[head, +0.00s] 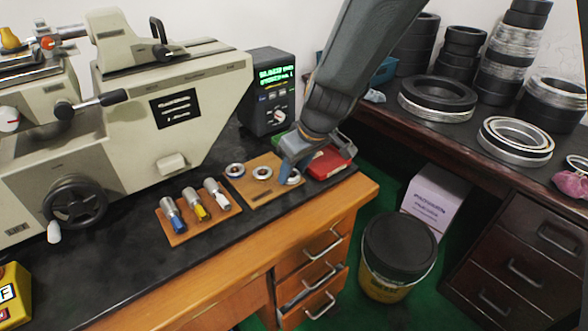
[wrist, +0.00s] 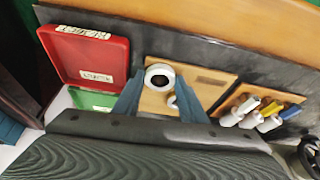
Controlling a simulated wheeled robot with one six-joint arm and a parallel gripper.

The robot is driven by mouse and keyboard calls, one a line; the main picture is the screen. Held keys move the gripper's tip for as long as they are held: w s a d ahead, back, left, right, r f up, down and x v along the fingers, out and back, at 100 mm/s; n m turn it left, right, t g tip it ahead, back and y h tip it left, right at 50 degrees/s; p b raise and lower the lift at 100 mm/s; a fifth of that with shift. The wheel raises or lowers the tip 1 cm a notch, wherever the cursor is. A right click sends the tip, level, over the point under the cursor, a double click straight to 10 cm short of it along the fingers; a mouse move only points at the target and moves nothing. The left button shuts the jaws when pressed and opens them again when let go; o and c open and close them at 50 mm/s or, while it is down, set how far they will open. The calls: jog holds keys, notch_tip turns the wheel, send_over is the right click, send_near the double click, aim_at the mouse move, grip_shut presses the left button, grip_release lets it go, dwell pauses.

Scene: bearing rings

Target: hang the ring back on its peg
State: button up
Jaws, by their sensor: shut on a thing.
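My gripper (head: 290,172) is over the right end of a small wooden board (head: 258,190). In the wrist view its two blue fingers (wrist: 160,80) are shut on a pale metal ring (wrist: 159,70) with a dark hole. The held ring shows partly beside the fingertips in the head view (head: 294,179). I cannot tell whether it touches the board. In the wrist view another ring (wrist: 172,102) shows partly behind the held one. The held ring's peg is not clearly visible.
A red case (head: 331,163) lies open just right of the board. Left of the board, a second wooden board (head: 180,236) carries tools with blue, yellow and white ends. A display box (head: 270,92) and a large machine (head: 180,110) stand behind. The front worktop is clear.

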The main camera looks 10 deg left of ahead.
jog(key=shift+f, duration=0.1)
jog(key=o, duration=1.3)
jog(key=shift+o, duration=0.2)
notch_tip(320, 180, up, 9)
jog(key=p, duration=0.6)
jog(key=shift+f, duration=0.2)
